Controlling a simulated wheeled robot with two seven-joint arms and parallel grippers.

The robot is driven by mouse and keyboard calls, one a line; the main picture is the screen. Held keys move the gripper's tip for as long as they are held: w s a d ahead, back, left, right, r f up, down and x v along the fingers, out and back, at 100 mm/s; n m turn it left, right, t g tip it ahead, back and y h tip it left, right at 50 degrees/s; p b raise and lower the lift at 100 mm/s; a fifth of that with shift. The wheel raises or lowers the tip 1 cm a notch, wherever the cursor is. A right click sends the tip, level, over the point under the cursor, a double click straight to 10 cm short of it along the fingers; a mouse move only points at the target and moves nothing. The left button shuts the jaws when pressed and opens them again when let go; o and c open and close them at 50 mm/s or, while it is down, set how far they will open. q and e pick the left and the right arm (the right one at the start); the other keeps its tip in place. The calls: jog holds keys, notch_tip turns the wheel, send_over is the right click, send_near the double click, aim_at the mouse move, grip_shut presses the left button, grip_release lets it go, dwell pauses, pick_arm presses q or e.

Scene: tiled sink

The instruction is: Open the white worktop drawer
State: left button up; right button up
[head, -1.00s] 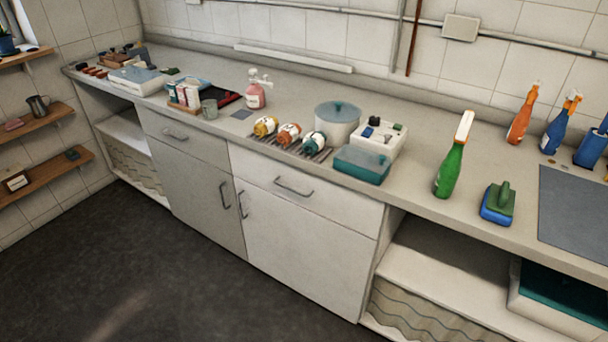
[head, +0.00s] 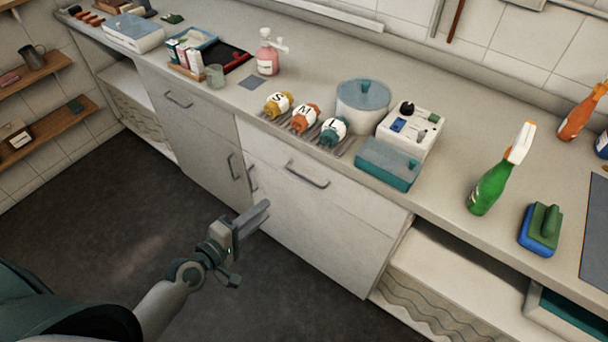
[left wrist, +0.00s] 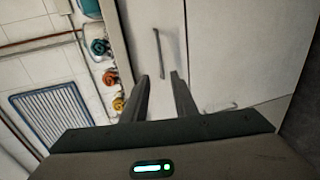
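The white drawer (head: 345,196) is shut, flush under the worktop, above a white cupboard door. Its dark bar handle (head: 306,176) runs level across its front. My left gripper (head: 262,210) is in front of the white door, lower and to the left of the drawer handle, and touches nothing that I can see. In the left wrist view the drawer handle (left wrist: 158,50) shows beyond the fingertips, and the two fingers (left wrist: 162,84) stand apart with nothing between them. My right gripper is not in view.
A grey drawer and door (head: 185,125) adjoin on the left. An open shelf (head: 450,265) is at the right. The dark floor in front is clear.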

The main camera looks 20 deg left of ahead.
pick_arm(q)
jog(key=p+x, duration=0.1)
jog(key=x, duration=1.6)
jog(key=shift+w+p, duration=0.2)
jog(key=shift+p, duration=0.15)
grip_shut()
dwell(1.1)
